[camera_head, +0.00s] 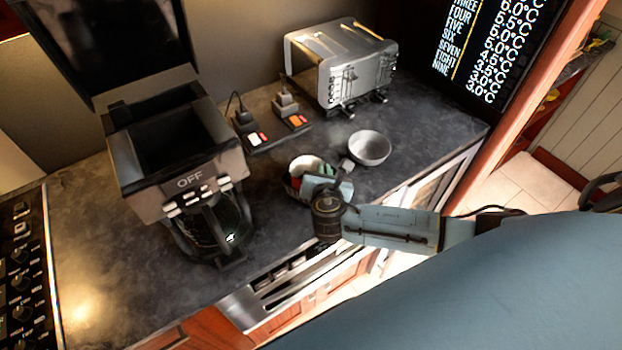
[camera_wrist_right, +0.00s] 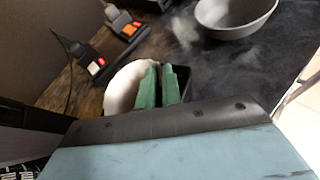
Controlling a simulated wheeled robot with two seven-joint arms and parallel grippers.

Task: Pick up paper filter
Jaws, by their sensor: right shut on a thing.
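The white paper filter (camera_head: 305,164) is in a small dark holder on the counter, beside my right gripper. In the right wrist view the paper filter (camera_wrist_right: 126,86) is a white curved shape just left of the green fingertips. My right gripper (camera_head: 327,170) reaches down to it, and its green fingers (camera_wrist_right: 159,88) are close together, shut on the filter's edge. The filter's lower part is hidden by the holder and the gripper. My left gripper is not in view.
A coffee maker (camera_head: 185,160) with its lid up stands left. A grey bowl (camera_head: 370,148) is right of the gripper. A toaster (camera_head: 340,65) and plugged sockets (camera_head: 290,112) are behind. The counter's front left is clear.

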